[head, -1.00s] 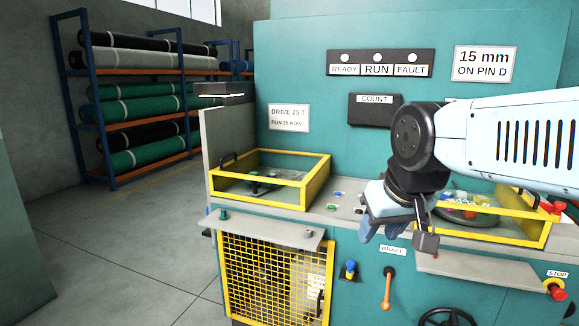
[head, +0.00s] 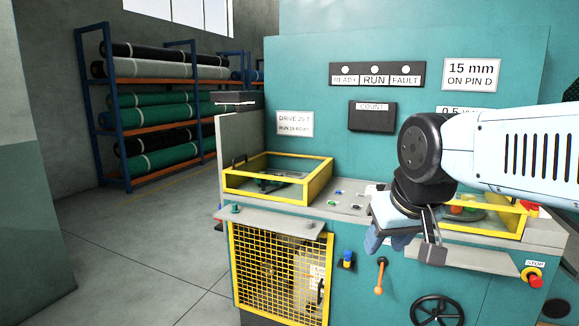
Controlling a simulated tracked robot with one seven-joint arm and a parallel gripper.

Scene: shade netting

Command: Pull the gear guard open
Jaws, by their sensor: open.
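The gear guard looks to be the yellow-framed mesh panel (head: 243,265) on the lower left front of the teal machine. It looks closed, and dark gear shapes are faintly visible behind the mesh. A dark upright handle (head: 320,291) is near its right edge, beside a small label too blurred to read. My gripper (head: 403,246) is open and empty, pointing down in front of the machine's right half. It is above and to the right of the guard, well apart from it.
A grey ledge (head: 270,222) juts out above the guard. An orange-knobbed lever (head: 380,278), a black handwheel (head: 437,311) and a red stop button (head: 534,276) are on the front to the right. Open floor (head: 130,270) lies at the left.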

